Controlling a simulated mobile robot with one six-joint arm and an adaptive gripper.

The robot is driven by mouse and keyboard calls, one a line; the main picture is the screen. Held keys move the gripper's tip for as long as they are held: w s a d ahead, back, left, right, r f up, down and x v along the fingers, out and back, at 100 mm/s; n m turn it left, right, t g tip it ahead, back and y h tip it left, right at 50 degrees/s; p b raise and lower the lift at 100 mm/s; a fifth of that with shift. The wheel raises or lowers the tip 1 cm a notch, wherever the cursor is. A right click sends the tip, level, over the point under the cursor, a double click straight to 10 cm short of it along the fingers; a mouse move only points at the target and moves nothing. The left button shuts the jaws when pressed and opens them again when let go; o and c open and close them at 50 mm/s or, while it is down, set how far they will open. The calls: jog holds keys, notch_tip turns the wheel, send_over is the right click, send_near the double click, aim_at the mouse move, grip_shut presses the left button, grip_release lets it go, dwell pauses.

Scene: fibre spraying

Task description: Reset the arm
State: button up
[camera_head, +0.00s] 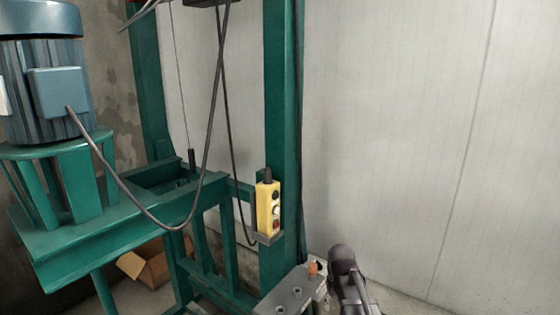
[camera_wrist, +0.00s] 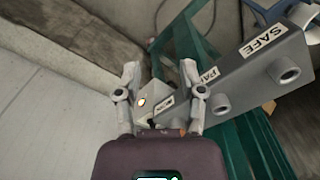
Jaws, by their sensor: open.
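My gripper (camera_wrist: 159,72) shows in the wrist view with its two grey fingers spread apart. Nothing is clamped between them. In the head view my dark arm (camera_head: 343,265) is at the bottom, right beside the grey socketed plate (camera_head: 287,293) and an orange knob (camera_head: 313,268). My fingertips are not clear there.
A green steel frame (camera_head: 281,110) carries a blue motor (camera_head: 60,90) at left. A yellow push-button pendant (camera_head: 268,208) hangs on the post, with loose black cables (camera_head: 212,130) nearby. A cardboard box (camera_head: 148,264) lies on the floor. The pale wall (camera_head: 420,120) at right is bare.

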jog(key=s+f+m+b, duration=0.1)
jog(key=s+f+b, duration=0.6)
jog(key=s, duration=0.5)
notch_tip(320, 180, down, 2)
jog(key=shift+s+f+m+b, duration=0.1)
jog(key=shift+s+m+b, duration=0.2)
jog(key=shift+b, duration=0.1)
